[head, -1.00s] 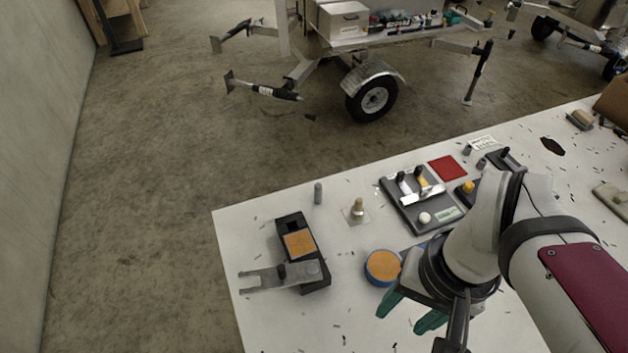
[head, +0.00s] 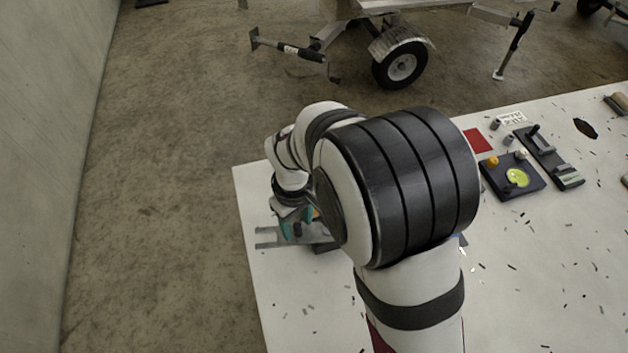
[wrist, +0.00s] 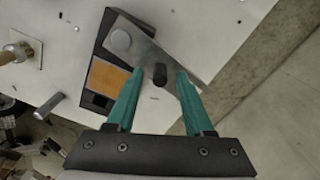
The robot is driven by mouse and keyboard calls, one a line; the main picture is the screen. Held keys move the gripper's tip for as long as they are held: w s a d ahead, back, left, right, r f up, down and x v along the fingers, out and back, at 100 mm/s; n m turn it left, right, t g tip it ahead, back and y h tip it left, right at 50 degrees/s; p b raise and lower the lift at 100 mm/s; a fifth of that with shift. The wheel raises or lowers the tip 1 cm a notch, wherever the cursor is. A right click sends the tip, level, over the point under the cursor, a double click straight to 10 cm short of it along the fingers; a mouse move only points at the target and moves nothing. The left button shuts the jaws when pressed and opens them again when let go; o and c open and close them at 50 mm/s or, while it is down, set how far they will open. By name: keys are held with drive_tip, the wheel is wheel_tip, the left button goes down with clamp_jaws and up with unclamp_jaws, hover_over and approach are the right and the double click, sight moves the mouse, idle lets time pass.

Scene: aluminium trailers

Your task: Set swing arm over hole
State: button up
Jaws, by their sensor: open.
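The swing arm is a flat grey metal bar. In the head view its forked end (head: 268,238) sticks out left of the fixture. In the wrist view the bar (wrist: 180,62) runs from a round pivot (wrist: 121,40) down to the right, with an upright black knob (wrist: 160,73). In the head view my gripper (head: 299,224) is over the fixture, largely hiding the base.
In the wrist view a grey cylinder (wrist: 48,106) and a brass-coloured peg on a plate (wrist: 15,52) stand beside the base. In the head view a dark tray (head: 510,178) and a red square (head: 478,140) lie right. The table's left edge is close to the fork.

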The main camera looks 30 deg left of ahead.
drive_tip(key=shift+f, duration=0.7)
clamp_jaws()
idle(1.0)
